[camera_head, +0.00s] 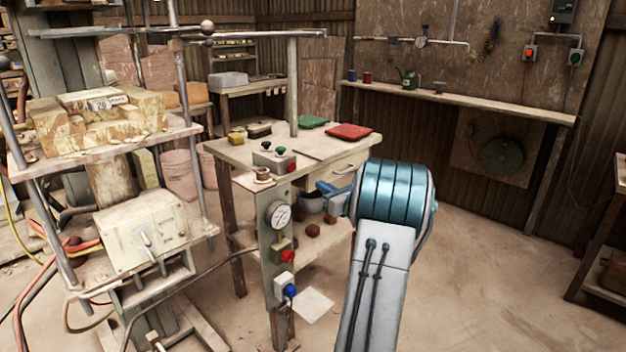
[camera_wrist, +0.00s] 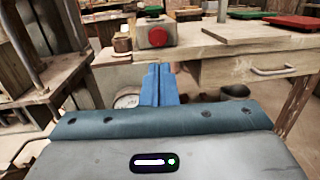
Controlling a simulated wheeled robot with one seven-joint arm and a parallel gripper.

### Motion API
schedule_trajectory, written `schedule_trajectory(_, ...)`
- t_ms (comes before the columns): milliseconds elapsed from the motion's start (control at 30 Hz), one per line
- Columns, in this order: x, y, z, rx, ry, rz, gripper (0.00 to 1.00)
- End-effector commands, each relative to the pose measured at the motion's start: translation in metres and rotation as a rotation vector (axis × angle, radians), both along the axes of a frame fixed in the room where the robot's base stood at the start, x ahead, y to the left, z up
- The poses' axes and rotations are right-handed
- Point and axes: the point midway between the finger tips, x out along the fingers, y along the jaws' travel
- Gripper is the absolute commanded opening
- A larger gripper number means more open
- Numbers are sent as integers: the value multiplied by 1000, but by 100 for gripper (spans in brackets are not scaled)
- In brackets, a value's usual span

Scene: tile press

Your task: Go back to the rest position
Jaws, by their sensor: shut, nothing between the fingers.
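My gripper (camera_wrist: 158,85) shows in the wrist view as two blue fingers pressed together, with nothing between them. In the head view my gripper (camera_head: 326,187) is partly hidden behind my blue wrist. It points left toward the post in front of the workbench, apart from the bench as far as I can tell. In the wrist view the control box with a red button (camera_wrist: 155,33) stands just beyond the fingertips. The same control box (camera_head: 273,161) is on the bench in the head view, with green knobs on top.
The workbench (camera_head: 227,150) carries a green tray (camera_head: 305,121) and a red tray (camera_head: 350,132). Its drawer (camera_wrist: 265,70) is shut. A post with a gauge (camera_head: 279,215), a red button and a blue knob stands in front. The press (camera_head: 142,232) is at left. Floor at right (camera_head: 490,260) is clear.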

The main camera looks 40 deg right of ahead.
Motion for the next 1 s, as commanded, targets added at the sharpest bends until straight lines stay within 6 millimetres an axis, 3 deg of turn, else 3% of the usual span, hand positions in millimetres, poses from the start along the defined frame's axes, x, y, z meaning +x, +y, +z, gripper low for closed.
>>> schedule_trajectory(267, -20, -1, -2, 1, 1, -3, 0)
schedule_trajectory(833, -20, 0, -1, -2, 3, 1, 0)
schedule_trajectory(933, -13, 18, 7, -32, 24, 42, 0)
schedule_trajectory(1000, -3, 47, 18, -84, 58, 109, 0)
